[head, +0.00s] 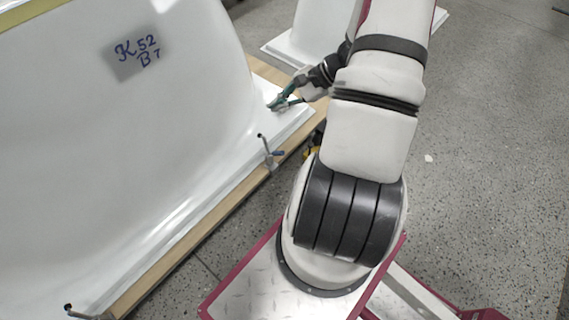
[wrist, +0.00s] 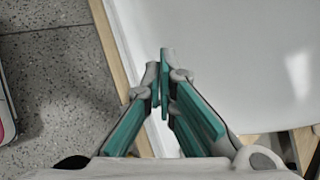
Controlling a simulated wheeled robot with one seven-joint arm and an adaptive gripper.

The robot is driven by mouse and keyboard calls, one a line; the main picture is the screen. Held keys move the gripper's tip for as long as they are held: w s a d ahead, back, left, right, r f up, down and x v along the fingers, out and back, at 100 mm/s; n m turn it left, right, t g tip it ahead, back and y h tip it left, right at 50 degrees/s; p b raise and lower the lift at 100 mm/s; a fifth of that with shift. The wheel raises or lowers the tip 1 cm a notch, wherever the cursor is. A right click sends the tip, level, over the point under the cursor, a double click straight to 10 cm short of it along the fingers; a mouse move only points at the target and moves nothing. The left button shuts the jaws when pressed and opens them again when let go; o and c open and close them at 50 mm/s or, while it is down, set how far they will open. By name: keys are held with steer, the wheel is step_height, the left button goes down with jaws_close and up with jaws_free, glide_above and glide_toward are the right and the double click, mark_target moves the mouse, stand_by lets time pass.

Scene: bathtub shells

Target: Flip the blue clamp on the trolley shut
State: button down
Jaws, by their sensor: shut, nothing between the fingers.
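The blue clamp (head: 272,155) sits on the wooden edge of the trolley (head: 182,222) in the head view, beside the white shell's rim. A thin dark arm with a knob stands up from it; its exact lever position is too small to tell. My gripper (head: 272,106), with teal finger pads, is shut and empty above the shell's rim, beyond the clamp and apart from it. In the wrist view my gripper's fingertips (wrist: 161,78) are together over the shell's white edge. I cannot make out the clamp in the wrist view.
A large white shell (head: 120,160) with a grey label (head: 138,52) fills the left. Another clamp (head: 78,312) is at the bottom left edge. A second white shell (head: 318,30) stands at the back. Speckled floor (head: 490,150) is open on the right.

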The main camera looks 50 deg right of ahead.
steer(key=s+d+f+m+t+h+b, duration=0.1)
steer(key=s+d+f+m+h+b, duration=0.1)
steer(key=f, duration=0.9)
steer(key=s+d+f+m+t+h+b, duration=0.2)
steer(key=s+f+m, duration=0.3)
steer(key=f, duration=0.6)
steer(key=s+d+f+m+t+h+b, duration=0.1)
steer(key=s+d+f+m+h+b, duration=0.1)
steer(key=f+m, duration=0.4)
step_height(320, 180, down, 5)
steer(key=s+b, duration=0.1)
steer(key=b, duration=0.1)
steer(key=shift+s+d+f+b, duration=0.15)
steer(key=shift+s+d+b, duration=0.05)
steer(key=shift+b, duration=0.1)
steer(key=w+a+f+b, duration=0.1)
steer(key=w+b, duration=0.3)
steer(key=w, duration=0.7)
steer(key=shift+w+f, duration=0.2)
steer(key=shift+f, duration=0.45)
steer(key=shift+a+r, duration=0.1)
